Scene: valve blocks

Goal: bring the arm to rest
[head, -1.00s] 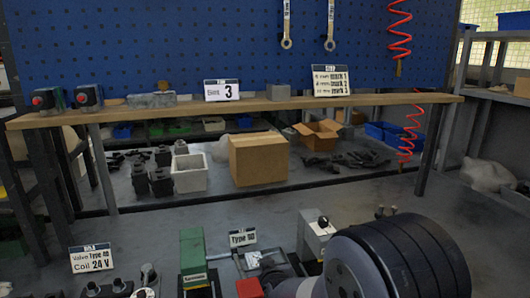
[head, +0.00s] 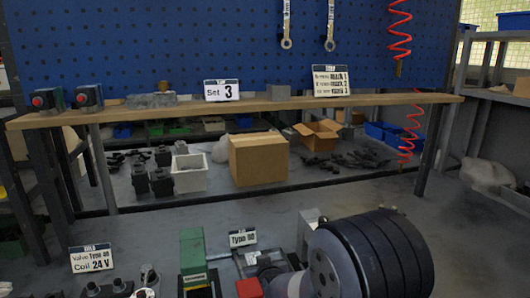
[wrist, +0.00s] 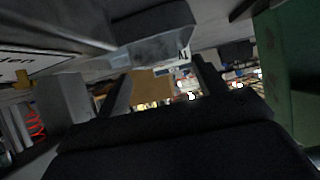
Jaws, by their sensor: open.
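My arm (head: 375,255), with a dark ribbed housing and a grey joint, fills the lower right of the head view. My gripper (wrist: 160,88) shows in the wrist view as two dark fingers standing apart with nothing held between them. In the head view the gripper is hidden or cannot be made out. A green block (head: 193,250) stands left of my arm, and a green surface (wrist: 292,75) is close on the right in the wrist view. A grey box (head: 308,232) is partly covered by my arm.
A "Type 80" sign (head: 243,238) and a red block (head: 249,288) are near my arm. A "Coil 24 V" sign (head: 92,258) stands at left. A wooden shelf (head: 380,101) crosses behind, above a cardboard box (head: 258,159). The grey bench between is mostly clear.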

